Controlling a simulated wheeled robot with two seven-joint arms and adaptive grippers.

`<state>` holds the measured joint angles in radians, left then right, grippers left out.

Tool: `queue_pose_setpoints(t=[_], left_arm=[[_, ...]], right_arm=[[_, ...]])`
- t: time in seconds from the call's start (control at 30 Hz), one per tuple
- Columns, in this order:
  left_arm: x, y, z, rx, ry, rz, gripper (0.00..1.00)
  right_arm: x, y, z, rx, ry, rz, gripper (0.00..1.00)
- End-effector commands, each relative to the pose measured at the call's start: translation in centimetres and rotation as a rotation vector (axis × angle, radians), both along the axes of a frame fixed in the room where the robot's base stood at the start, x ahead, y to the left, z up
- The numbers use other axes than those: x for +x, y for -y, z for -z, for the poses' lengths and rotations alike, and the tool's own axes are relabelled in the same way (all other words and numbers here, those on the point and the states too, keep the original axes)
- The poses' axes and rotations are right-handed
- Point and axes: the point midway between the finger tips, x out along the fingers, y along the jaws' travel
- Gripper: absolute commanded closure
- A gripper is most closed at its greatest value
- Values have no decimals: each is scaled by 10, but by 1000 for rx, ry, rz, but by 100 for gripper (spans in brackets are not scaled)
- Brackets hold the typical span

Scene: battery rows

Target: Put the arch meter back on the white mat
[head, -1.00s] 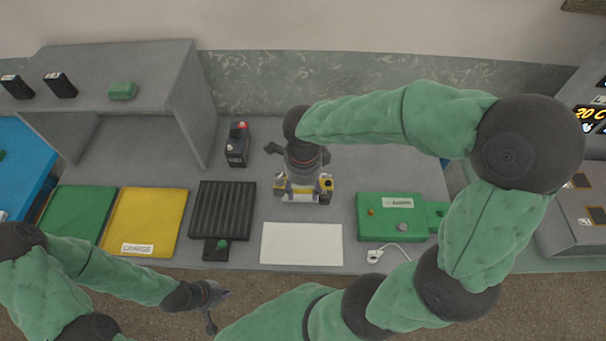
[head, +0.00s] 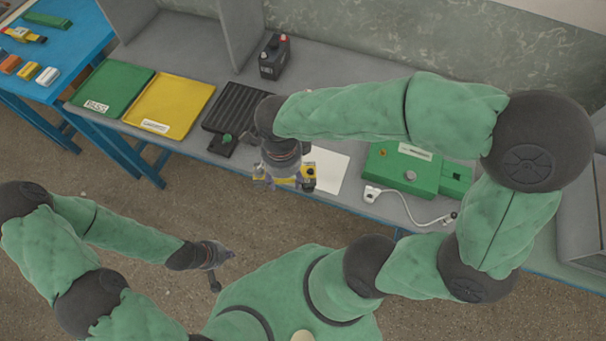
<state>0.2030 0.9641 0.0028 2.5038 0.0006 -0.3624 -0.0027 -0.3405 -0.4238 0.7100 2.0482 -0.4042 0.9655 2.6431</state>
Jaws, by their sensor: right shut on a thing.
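The yellow arch meter (head: 309,172) is in the jaws of my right gripper (head: 285,180), which is shut on it. The gripper and wrist hide much of the meter. In the picture they overlap the left part of the white mat (head: 332,171), near the bench's front edge; the height above it is hard to tell. The visible part of the mat is bare. My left gripper (head: 222,268) is open and empty, in front of the bench over the floor.
A ribbed black tray (head: 238,105), a yellow tray (head: 172,100) and a green tray (head: 112,88) lie left of the mat. A green box (head: 405,168) with a white cable is on the right. A black battery (head: 274,58) stands behind. A blue table (head: 70,50) holds several small items.

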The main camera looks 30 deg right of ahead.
Motion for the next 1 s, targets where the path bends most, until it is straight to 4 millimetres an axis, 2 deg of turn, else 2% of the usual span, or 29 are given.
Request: queue_pose_setpoints(t=[0.17,0.47,0.6,0.8,1.0], left_arm=[[1,0,8,0,2,0,100],[1,0,27,0,2,0,100],[1,0,37,0,2,0,100],[1,0,45,0,1,0,100],[1,0,48,0,1,0,100]], right_arm=[[12,14,12,0,-1,3,98],[52,63,41,0,-1,4,98],[66,80,63,0,-4,2,98],[80,96,86,-1,0,-1,98],[85,101,93,0,1,-1,98]])
